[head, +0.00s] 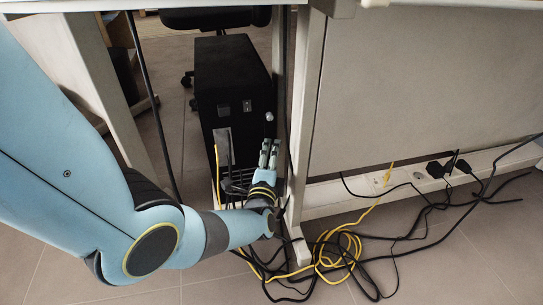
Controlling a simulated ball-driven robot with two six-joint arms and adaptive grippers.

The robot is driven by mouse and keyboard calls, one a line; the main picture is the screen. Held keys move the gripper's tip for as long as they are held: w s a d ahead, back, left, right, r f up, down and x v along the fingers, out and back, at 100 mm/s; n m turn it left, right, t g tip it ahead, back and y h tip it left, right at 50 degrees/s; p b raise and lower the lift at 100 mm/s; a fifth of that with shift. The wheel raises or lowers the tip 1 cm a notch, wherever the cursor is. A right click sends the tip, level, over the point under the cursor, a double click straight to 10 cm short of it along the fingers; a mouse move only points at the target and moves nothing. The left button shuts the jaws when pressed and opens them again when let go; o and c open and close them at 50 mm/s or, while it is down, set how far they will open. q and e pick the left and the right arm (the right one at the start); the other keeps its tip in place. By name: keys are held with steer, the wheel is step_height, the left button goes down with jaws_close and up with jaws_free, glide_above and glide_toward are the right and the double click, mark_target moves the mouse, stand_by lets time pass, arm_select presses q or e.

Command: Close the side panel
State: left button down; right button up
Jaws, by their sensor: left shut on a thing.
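A black computer tower (232,75) stands on the floor under the desk, its back with ports and plugged-in cables facing me. My left gripper (269,148) comes in from the lower left and points up at the tower's right rear edge. Its fingers are close together, shut on the edge of the side panel (277,98) there, though the grip itself is mostly hidden. The panel shows only as a thin edge, so I cannot tell how far it stands open. A small light round spot (268,116) shows just above the fingers. My right gripper is not in view.
A pale desk leg (305,110) stands close to the right of my gripper, with a grey partition (425,85) beyond. Black and yellow cables (330,255) lie tangled on the floor below. A power rail (400,185) runs along the partition. Another leg (115,95) stands left.

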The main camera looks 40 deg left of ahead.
arm_select(q)
steer(key=shift+a, duration=0.1)
steer(key=shift+c, duration=2)
jaws_free()
steer(key=v, duration=1.1)
steer(key=shift+s, duration=0.35)
steer(key=shift+s, duration=0.1)
